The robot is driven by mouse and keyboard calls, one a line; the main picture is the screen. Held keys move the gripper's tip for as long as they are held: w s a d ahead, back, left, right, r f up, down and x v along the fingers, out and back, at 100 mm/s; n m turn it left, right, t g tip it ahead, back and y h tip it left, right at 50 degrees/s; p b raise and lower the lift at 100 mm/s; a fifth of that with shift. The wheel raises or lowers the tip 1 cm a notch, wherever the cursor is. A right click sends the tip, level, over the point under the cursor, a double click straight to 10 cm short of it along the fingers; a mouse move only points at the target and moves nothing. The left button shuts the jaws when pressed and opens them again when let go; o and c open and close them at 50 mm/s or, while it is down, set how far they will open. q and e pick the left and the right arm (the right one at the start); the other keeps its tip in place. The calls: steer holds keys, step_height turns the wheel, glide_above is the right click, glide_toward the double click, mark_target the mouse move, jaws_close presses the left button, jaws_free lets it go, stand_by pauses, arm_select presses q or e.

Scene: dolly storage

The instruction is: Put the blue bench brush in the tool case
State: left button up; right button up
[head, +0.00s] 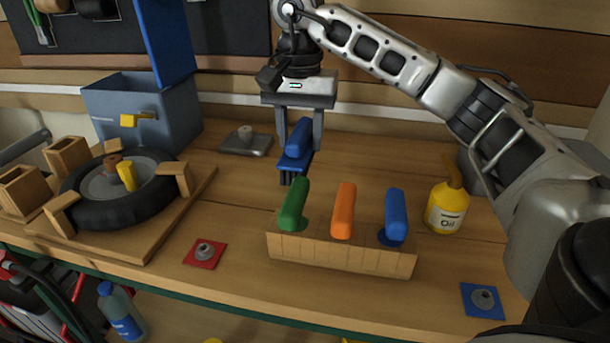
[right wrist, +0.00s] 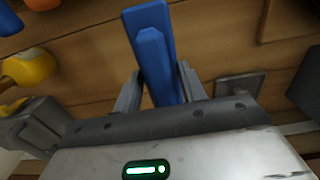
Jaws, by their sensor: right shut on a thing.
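The blue bench brush (head: 295,163) is in my right gripper (head: 299,150), held above the middle of the workbench. In the right wrist view the brush (right wrist: 152,45) stands out between the two fingers, with its handle towards the camera. The tool case (head: 155,118) is a grey-blue box at the back left of the bench. Its blue lid (head: 167,40) stands open, and a yellow latch (head: 137,119) is on its front. My right gripper is to the right of the case and apart from it. My left gripper is out of view.
A wooden rack (head: 340,257) with green, orange and blue handles stands in front of the gripper. A yellow oil can (head: 446,208) is at right. A wheel (head: 118,195) on a wooden board is in front of the case. A grey plate (head: 245,144) lies behind.

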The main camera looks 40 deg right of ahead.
steer(key=shift+f, duration=2.95)
steer(key=shift+f, duration=0.15)
steer(key=o, duration=1.1)
